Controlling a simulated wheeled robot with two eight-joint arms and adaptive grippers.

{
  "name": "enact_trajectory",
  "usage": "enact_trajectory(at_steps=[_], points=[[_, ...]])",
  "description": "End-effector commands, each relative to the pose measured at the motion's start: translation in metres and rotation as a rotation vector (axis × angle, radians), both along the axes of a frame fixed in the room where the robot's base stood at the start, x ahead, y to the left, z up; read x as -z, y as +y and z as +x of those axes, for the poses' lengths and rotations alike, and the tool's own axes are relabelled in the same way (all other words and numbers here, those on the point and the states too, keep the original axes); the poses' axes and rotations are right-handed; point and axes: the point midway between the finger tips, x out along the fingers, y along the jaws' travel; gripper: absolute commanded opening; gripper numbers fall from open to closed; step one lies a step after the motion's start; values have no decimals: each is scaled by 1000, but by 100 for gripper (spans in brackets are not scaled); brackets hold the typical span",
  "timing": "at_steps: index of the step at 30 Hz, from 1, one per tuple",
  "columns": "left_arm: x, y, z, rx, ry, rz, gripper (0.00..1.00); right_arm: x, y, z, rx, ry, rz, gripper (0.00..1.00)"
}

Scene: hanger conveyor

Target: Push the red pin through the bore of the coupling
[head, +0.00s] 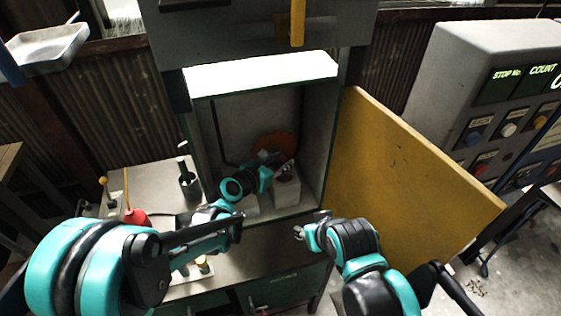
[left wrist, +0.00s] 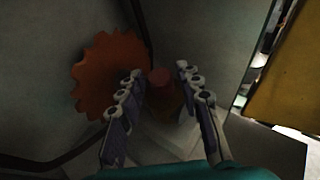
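My left gripper (head: 284,166) is inside the open cabinet, above a pale block (head: 287,192). In the left wrist view the left gripper (left wrist: 159,72) is open, one finger on each side of a dull red round-topped piece (left wrist: 161,80), which looks like the red pin. I cannot tell whether the fingers touch it. A brownish body below it may be the coupling; its bore cannot be made out. My right gripper (head: 303,231) is outside, in front of the cabinet's lower right edge; its finger opening cannot be made out.
An orange toothed wheel (left wrist: 104,75) stands at the cabinet's back, left of my fingers in the wrist view. The yellow door (head: 410,185) is open to the right. A control panel (head: 510,110) stands beyond it. A side bench (head: 150,190) holds a dark cup and a red item.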

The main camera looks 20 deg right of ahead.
Motion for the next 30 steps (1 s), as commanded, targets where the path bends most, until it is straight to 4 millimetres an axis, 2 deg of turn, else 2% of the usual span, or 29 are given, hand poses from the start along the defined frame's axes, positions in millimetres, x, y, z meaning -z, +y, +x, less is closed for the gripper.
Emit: enact_trajectory(at_steps=[8,11,12,23,30], points=[[0,0,0,0,0,0,35,0,0,0,0,0,0,42],[0,0,0,0,0,0,56,0,0,0,0,0,0,42],[0,0,0,0,0,0,59,0,0,0,0,0,0,42],[-2,4,-3,-1,0,0,59,0,0,0,0,0,0,42],[-17,36,-30,-4,1,-1,59,0,0,0,0,0,0,42]])
